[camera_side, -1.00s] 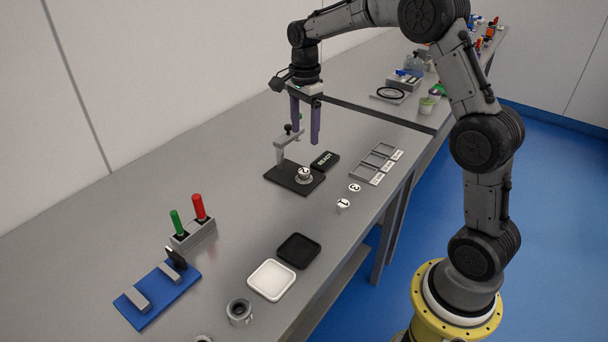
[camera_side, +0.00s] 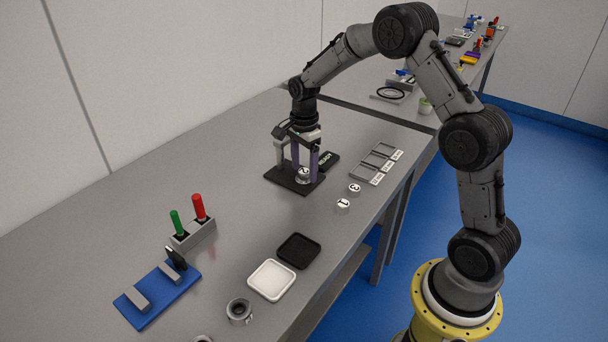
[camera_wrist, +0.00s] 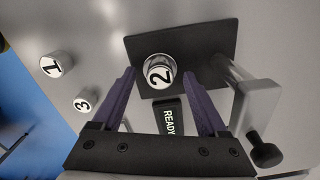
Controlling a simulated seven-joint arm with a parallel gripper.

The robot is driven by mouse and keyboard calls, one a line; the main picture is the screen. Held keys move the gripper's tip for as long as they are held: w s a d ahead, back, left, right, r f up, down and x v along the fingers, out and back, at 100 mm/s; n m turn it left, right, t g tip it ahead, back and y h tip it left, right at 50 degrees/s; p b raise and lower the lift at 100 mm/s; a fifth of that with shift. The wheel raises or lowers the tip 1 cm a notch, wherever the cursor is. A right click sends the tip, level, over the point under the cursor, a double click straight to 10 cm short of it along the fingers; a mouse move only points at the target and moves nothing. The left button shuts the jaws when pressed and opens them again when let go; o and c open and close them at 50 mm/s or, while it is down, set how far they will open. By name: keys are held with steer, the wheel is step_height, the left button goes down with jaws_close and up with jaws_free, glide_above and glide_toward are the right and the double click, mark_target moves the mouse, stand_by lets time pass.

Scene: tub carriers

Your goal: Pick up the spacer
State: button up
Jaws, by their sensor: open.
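The spacers look like short pale cylinders with numbers on top; the task does not say which one is meant. Spacer 2 (camera_side: 303,175) stands on the black base plate (camera_side: 281,180) of a small gauge stand. It also shows in the wrist view (camera_wrist: 158,72). My gripper (camera_side: 305,174) is open, with its purple fingers pointing down on either side of spacer 2; I cannot tell whether either touches it. Spacer 3 (camera_side: 355,189) and spacer 1 (camera_side: 343,205) stand on the bench to the right, apart from the gripper.
The stand's grey post and arm (camera_wrist: 255,98) rise close beside one finger. A black READY block (camera_wrist: 170,118) lies by the plate. A grey tray with several slots (camera_side: 376,163) sits right of it. Black (camera_side: 298,251) and white (camera_side: 271,280) trays lie nearer the front.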

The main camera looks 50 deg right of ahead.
jaws_close()
stand_by(0.3)
steer(key=shift+r, duration=0.1)
